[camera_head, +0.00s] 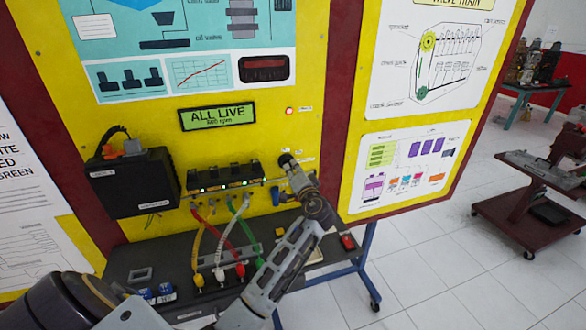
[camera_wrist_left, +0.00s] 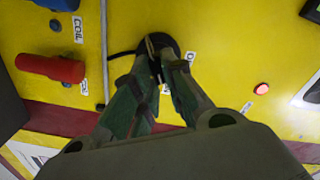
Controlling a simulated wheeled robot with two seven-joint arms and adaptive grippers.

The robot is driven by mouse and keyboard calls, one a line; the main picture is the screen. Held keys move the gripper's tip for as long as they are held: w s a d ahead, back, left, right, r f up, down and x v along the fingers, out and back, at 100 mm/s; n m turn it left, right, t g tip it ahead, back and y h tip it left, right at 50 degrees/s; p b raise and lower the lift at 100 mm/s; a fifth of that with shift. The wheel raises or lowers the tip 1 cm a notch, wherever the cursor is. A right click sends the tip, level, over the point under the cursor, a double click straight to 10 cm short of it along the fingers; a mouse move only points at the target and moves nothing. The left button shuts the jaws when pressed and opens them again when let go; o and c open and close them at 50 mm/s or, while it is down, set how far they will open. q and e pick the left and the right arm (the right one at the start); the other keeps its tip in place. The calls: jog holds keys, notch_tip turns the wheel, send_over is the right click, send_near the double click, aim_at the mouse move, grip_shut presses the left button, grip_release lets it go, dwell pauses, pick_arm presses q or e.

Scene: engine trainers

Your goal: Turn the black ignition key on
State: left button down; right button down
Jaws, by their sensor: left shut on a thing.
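My left gripper (camera_head: 287,160) reaches up to the yellow panel, right of the black connector block. In the left wrist view its fingers (camera_wrist_left: 163,68) close on the ignition key (camera_wrist_left: 154,47), a small part at a round black switch (camera_wrist_left: 172,44). The fingers cover most of the key, so its exact angle is hard to tell. In the head view the gripper hides the key. A red lamp (camera_head: 289,110) is lit above the gripper; it also shows in the wrist view (camera_wrist_left: 262,89). The green display (camera_head: 217,116) reads "ALL LIVE". My right gripper is out of view.
A black box (camera_head: 133,182) and the connector block (camera_head: 223,176) with coloured cables are on the panel left of the gripper. In the wrist view a red plug (camera_wrist_left: 50,69) sits near the "COIL" label. A dark shelf (camera_head: 180,260) lies below.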

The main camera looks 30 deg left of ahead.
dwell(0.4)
pick_arm(q)
jog(key=c, duration=1.5)
grip_release()
jog(key=shift+d, duration=0.1)
jog(key=shift+v, duration=5.95)
jog(key=shift+f, duration=0.1)
